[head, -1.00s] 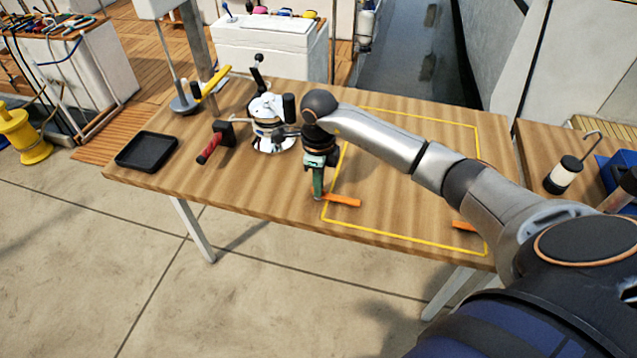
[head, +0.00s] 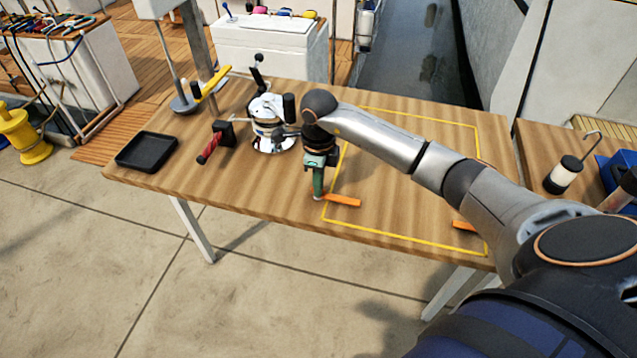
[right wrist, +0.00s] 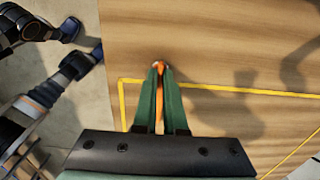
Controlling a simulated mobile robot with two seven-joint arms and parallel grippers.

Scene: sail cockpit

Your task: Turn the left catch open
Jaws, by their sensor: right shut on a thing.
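The left catch (head: 343,201) is a flat orange bar at the front left corner of the yellow outline on the wooden table. It points right in the head view, roughly along the front line. My right gripper (head: 318,194) reaches down over its left end. In the right wrist view, its green fingers (right wrist: 160,80) are shut on the catch (right wrist: 160,100), whose orange strip shows between them. My left gripper is not seen.
A chrome winch (head: 270,125), a red-handled mallet (head: 213,143) and a black tray (head: 147,151) stand left of my right gripper. The inside of the yellow outline (head: 400,239) looks largely clear. A side table (head: 545,150) with a white-and-black cylinder stands at right.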

